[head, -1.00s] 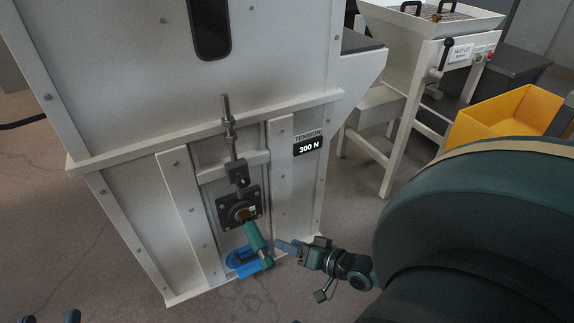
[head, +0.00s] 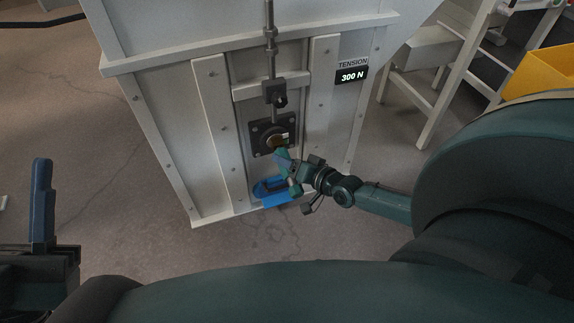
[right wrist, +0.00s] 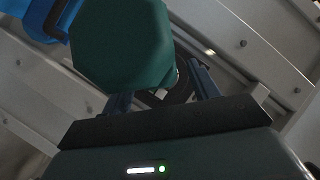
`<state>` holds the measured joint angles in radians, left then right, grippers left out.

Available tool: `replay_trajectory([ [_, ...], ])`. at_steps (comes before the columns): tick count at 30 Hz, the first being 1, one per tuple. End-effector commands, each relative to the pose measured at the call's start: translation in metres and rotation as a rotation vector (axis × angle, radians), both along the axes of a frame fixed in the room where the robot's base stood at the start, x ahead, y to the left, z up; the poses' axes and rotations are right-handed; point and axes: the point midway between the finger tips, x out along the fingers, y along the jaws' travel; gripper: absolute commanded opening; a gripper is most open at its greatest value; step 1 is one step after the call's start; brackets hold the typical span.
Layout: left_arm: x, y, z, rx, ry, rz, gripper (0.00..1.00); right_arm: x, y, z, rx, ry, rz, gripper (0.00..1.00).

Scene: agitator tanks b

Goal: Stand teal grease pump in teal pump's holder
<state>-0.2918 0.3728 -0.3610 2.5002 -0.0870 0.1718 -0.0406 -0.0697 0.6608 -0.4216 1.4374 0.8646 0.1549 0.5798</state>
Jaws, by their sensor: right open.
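The teal grease pump (head: 295,187) is tilted in front of the machine's lower face, its upper end near the dark square flange (head: 268,138). The blue holder (head: 272,198) is low on the machine, just left of and below the pump's lower end. My right gripper (head: 287,162) is open at the pump, overlapping it. In the right wrist view the pump (right wrist: 122,45) looms large over the left finger; I cannot tell whether it lies between the fingers. The holder (right wrist: 40,15) shows at top left there. My left gripper (head: 42,200) shows one upright finger; its opening is unclear.
The white machine panel (head: 212,150) with vertical ribs stands behind the pump. A threaded rod (head: 271,45) runs down above the flange. A display (head: 352,75) reads 300 N. A yellow bin (head: 552,70) is at right. The floor in front is clear.

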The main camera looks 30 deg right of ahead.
Motion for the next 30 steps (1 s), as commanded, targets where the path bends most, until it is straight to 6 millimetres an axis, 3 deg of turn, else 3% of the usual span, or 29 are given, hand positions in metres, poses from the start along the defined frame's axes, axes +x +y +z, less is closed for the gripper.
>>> replay_trajectory([
  [13,-0.0026,0.0006,0.0071,0.007,-0.06,0.0,0.36,0.0109,0.003,-0.0029,0.0,0.001,0.001,0.6],
  [30,-0.0026,0.0004,0.0068,0.006,-0.058,-0.001,0.36,0.0107,0.0028,-0.0029,0.0,0.001,0.001,0.14],
])
